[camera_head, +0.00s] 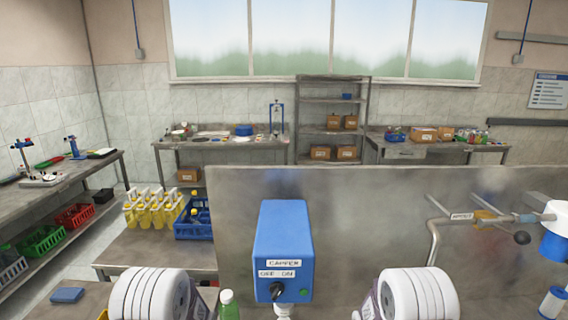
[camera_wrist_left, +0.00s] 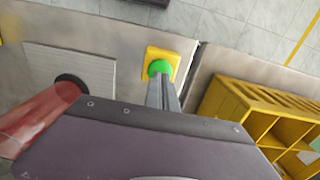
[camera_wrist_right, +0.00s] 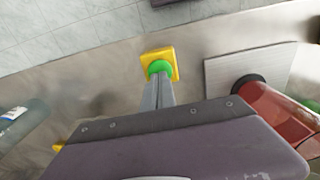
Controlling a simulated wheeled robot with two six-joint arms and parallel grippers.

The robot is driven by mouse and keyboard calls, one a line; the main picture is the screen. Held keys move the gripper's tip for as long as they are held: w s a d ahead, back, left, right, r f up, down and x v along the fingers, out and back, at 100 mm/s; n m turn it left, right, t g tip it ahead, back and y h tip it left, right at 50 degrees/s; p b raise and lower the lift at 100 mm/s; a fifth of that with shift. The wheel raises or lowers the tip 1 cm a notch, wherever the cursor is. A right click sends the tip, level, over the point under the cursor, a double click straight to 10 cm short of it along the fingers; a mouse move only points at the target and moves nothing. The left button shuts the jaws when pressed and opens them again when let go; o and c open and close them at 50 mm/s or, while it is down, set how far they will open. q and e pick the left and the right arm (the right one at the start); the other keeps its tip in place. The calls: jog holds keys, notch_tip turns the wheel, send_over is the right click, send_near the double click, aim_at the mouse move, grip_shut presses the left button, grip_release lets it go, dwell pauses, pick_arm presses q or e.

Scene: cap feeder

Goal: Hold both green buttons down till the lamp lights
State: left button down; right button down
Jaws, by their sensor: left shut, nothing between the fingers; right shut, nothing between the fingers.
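One green button (camera_wrist_left: 159,68) on a yellow base (camera_wrist_left: 176,57) shows in the left wrist view. The shut fingertips of my left gripper (camera_wrist_left: 163,82) are right at it and overlap its near edge; I cannot tell whether it is pressed down. The other green button (camera_wrist_right: 158,67) on a yellow base (camera_wrist_right: 172,56) shows in the right wrist view. The shut fingertips of my right gripper (camera_wrist_right: 158,80) are right at it in the same way. Both grippers are empty. In the head view the fingertips and buttons are out of sight. I see no lit lamp.
A blue box labelled CAPPER (camera_head: 284,240) with a black knob stands in the middle before a metal panel (camera_head: 350,210). A yellow crate (camera_wrist_left: 262,115) is right of the left button. A red part (camera_wrist_right: 280,118) on a grey plate (camera_wrist_right: 222,72) is right of the right button.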

pick_arm(q)
jog(key=shift+f, duration=0.95)
dwell(1.1)
jog(key=shift+r, duration=0.1)
dwell(0.4)
pick_arm(e)
jog(key=shift+f, duration=0.95)
dwell(0.8)
jog(key=shift+r, duration=0.1)
dwell(0.4)
dwell(0.9)
